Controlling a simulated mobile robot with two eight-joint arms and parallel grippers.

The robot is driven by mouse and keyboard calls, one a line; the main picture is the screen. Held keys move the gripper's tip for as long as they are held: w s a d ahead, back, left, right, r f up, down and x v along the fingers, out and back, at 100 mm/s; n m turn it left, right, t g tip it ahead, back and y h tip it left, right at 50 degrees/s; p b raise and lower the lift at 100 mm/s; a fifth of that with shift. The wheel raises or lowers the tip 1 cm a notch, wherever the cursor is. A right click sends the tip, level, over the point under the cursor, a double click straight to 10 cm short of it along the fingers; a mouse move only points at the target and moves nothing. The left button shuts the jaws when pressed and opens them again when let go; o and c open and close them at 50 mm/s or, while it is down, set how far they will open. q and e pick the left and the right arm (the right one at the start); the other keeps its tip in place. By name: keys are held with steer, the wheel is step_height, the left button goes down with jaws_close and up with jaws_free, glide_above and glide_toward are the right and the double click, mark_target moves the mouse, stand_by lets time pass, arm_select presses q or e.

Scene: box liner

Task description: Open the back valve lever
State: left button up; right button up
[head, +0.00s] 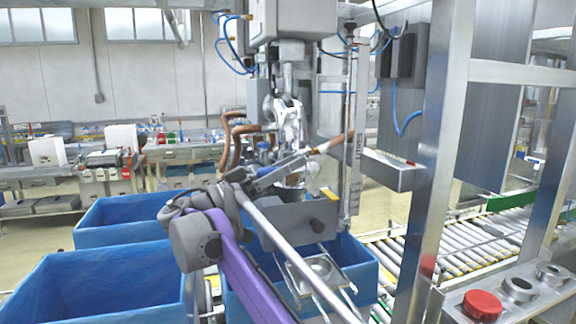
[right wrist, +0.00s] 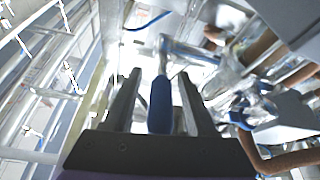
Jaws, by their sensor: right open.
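The blue valve lever handle (right wrist: 161,105) shows in the right wrist view, joined at its upper end to silver valve piping (right wrist: 190,52). My right gripper (right wrist: 158,88) is open, with one dark finger on each side of the handle. Gaps show between the handle and both fingers, and I see no clear contact. In the head view my right gripper (head: 303,157) reaches in among the pipes below the filling machine, at the end of my purple arm. The lever cannot be made out clearly there. My left gripper is not in view.
Copper-coloured pipes (head: 233,140) and a grey machine body (head: 293,20) stand close around the gripper. A grey panel with black knobs (head: 300,222) is below it. Blue-lined boxes (head: 95,280) are at lower left. A metal post (head: 432,160) and roller conveyor (head: 480,240) are right.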

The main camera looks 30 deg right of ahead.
steer(key=shift+d, duration=0.1)
jaws_close()
stand_by(1.4)
